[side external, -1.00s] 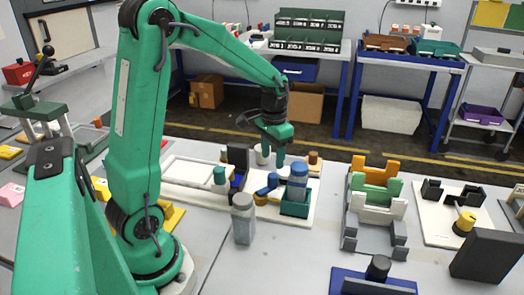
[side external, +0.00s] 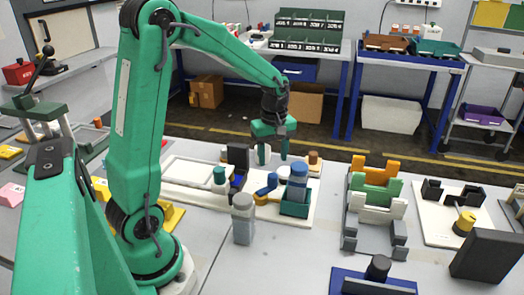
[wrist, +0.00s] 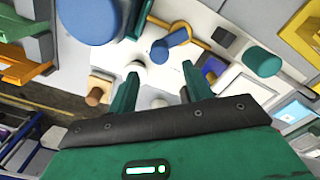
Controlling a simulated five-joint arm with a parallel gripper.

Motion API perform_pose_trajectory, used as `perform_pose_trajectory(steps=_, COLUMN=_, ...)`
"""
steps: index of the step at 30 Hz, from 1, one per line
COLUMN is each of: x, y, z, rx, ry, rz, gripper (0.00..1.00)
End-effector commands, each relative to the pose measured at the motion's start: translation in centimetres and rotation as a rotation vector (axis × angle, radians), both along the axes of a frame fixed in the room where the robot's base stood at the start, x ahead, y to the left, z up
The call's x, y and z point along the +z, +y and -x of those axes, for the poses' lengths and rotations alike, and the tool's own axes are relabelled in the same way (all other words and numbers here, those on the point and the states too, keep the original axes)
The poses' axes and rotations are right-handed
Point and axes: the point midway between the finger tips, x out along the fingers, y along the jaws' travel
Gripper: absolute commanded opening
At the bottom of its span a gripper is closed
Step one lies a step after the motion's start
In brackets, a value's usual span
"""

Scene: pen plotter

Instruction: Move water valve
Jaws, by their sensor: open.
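A blue lever on a yellow mount, which looks like the water valve (side external: 268,186), sits on the white board, left of a dark green bin. It also shows in the wrist view (wrist: 170,42), just beyond my fingertips. My gripper (side external: 274,158) is above the far side of the board, pointing down. In the wrist view my gripper (wrist: 160,75) has its two green fingers apart, with nothing held between them. White round knobs (wrist: 137,70) lie below or beside the fingers; whether any finger touches one I cannot tell.
A blue bottle (side external: 298,172) stands in the green bin (side external: 296,207). A brown cylinder (side external: 314,158) is to the right of my gripper. A black upright block (side external: 238,158) and teal-capped container (side external: 219,176) stand to the left. A grey bottle (side external: 243,218) stands in front.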

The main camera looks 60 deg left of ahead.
Motion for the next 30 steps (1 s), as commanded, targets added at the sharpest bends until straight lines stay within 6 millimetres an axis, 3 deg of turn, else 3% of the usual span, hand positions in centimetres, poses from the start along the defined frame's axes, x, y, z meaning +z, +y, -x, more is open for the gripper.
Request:
perform_pose_trajectory(steps=6, x=0.0, y=0.0, z=0.0, rx=0.275, ry=0.000, rz=0.000, gripper=0.50)
perform_pose_trajectory(steps=12, x=0.0, y=0.0, z=0.0, rx=0.420, ry=0.000, rz=0.000, gripper=0.50)
perform_pose_trajectory(steps=23, x=-0.3, y=0.0, z=0.0, rx=0.450, ry=0.001, rz=0.000, gripper=0.50)
perform_pose_trajectory(steps=30, x=-2.1, y=0.0, z=0.0, rx=0.449, ry=0.004, rz=0.001, gripper=0.50)
